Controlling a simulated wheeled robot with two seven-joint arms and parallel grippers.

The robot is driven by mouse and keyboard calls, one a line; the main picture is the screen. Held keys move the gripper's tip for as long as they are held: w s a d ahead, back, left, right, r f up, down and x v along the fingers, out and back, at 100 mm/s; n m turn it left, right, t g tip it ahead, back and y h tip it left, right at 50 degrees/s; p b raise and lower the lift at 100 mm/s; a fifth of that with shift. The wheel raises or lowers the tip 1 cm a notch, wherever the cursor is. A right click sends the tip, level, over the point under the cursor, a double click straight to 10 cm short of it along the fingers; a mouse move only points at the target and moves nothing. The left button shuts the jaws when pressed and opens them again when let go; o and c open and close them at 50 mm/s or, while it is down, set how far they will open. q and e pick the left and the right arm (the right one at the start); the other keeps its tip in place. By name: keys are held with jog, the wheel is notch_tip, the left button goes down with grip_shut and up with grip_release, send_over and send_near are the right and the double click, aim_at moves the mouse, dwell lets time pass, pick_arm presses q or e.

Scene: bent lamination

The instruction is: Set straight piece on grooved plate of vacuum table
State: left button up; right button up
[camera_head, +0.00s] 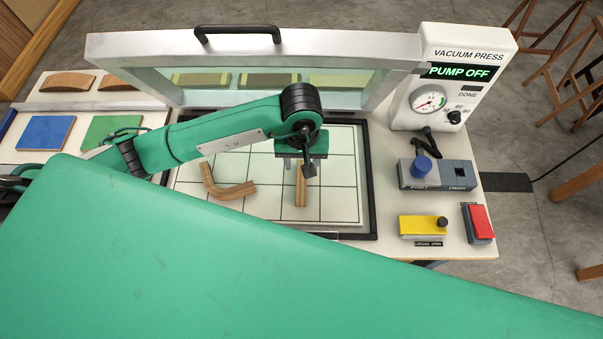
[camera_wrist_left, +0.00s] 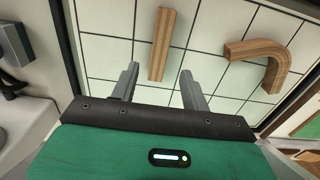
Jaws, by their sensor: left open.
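The straight piece (camera_head: 301,188), a striped wooden bar, lies on the grooved plate (camera_head: 335,200) of the vacuum table, right of the middle. It also shows in the left wrist view (camera_wrist_left: 161,45). A bent wooden piece (camera_head: 226,186) lies to its left on the same plate, and on the right in the wrist view (camera_wrist_left: 259,55). My left gripper (camera_head: 303,166) is over the far end of the straight piece. In the wrist view its two fingers (camera_wrist_left: 157,84) are apart with nothing between them, and the bar lies beyond the tips. My right gripper is not in view.
The raised glass lid (camera_head: 130,47) stands behind the plate. The press panel (camera_head: 470,72) reads "PUMP OFF". A blue-knobbed valve (camera_head: 421,167), a yellow lever block (camera_head: 422,224) and a red switch (camera_head: 482,221) are at the right. Blue and green pads (camera_head: 45,132) lie left.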

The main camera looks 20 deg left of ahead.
pick_arm(q)
notch_tip(320, 180, up, 4)
jog(key=shift+r+b, duration=0.1)
jog(key=shift+b, duration=0.4)
